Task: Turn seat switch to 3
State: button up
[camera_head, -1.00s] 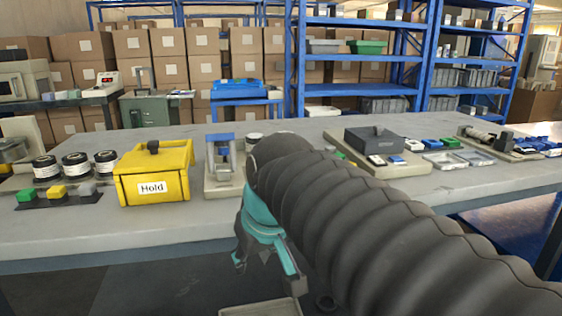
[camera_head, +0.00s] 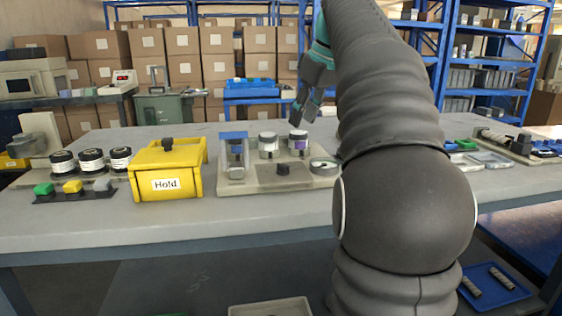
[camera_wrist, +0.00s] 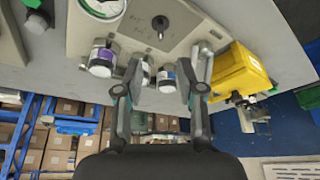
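A beige base plate (camera_head: 262,182) on the bench carries a small black knob (camera_head: 283,169), which I take as the seat switch. In the wrist view the knob (camera_wrist: 160,22) has small marks around it, too small to read, so I cannot tell its setting. My gripper (camera_head: 304,110) hangs behind and above the base plate, near two white-lidded jars, the right one with a purple label (camera_head: 298,143). In the wrist view my gripper (camera_wrist: 160,94) is open, fingers spread, with a jar (camera_wrist: 166,77) showing between them. It is apart from the knob.
A blue-topped press (camera_head: 234,155) and a round dial (camera_head: 323,166) stand on the same plate. A yellow "Hold" box (camera_head: 168,170) and several dark jars (camera_head: 91,161) are to the left. My arm hides the bench right of the plate.

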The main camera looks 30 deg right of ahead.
aim_at(284, 165)
jog(key=b+x, duration=0.2)
jog(key=x, duration=1.1)
jog(key=shift+w+a+f+b, duration=0.1)
jog(key=shift+a+f+b, duration=0.1)
jog(key=shift+b, duration=0.2)
grip_shut()
